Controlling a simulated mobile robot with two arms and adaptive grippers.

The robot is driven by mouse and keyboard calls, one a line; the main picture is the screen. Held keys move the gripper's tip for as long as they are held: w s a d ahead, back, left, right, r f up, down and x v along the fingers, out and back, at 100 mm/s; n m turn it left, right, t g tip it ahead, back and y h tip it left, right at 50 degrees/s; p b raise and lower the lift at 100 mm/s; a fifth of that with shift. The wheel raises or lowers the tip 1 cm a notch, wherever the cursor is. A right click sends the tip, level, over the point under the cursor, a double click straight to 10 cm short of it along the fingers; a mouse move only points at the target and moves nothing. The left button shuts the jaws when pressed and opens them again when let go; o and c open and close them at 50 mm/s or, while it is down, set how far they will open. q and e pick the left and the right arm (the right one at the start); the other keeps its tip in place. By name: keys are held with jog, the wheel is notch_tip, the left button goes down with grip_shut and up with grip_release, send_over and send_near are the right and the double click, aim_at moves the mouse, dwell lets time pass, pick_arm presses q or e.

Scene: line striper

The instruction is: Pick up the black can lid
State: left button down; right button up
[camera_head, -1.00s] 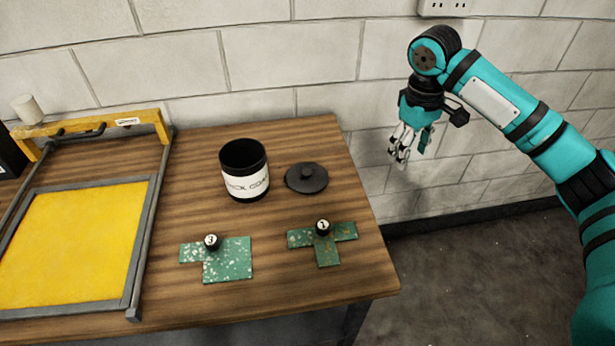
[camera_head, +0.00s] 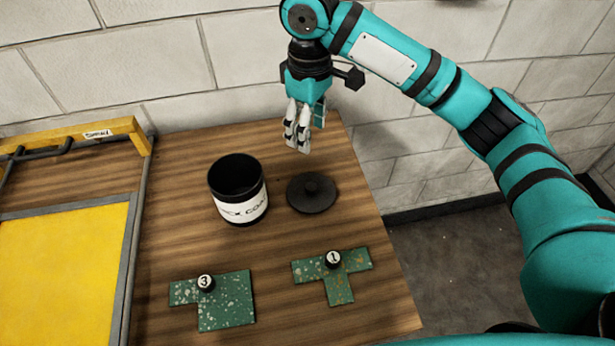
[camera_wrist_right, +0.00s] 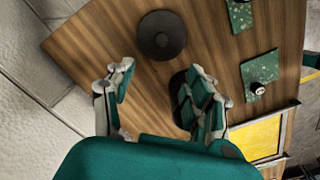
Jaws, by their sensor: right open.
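The black can lid (camera_head: 312,194) lies flat on the wooden table, right of the open black can (camera_head: 238,190) with a white label. My right gripper (camera_head: 298,138) hangs fingers-down above the table's back part, behind the lid in the head view, open and empty. In the right wrist view the lid (camera_wrist_right: 162,35) shows beyond the spread fingertips (camera_wrist_right: 160,85), and the can is partly hidden behind one finger. My left gripper is in neither view.
Two green speckled plates, left (camera_head: 228,303) and right (camera_head: 338,284), carry numbered black knobs at the table's front. A yellow screen frame (camera_head: 132,240) stands at the left. The white brick wall (camera_head: 225,70) is close behind the table.

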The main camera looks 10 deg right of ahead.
jog(key=p, duration=0.1)
send_over(311, 187)
notch_tip(311, 187, down, 7)
notch_tip(311, 187, down, 3)
jog(key=shift+a+r+p, duration=0.1)
jog(key=shift+p, duration=0.3)
notch_tip(311, 187, down, 3)
jog(key=shift+r+p, duration=0.1)
jog(key=shift+p, duration=0.4)
notch_tip(311, 187, down, 4)
jog(key=shift+r+p, duration=0.2)
jog(key=shift+p, duration=0.25)
jog(key=shift+f, duration=0.25)
jog(key=c, duration=1)
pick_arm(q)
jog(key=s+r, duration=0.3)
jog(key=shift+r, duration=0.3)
pick_arm(e)
grip_shut()
jog(key=shift+r, duration=0.1)
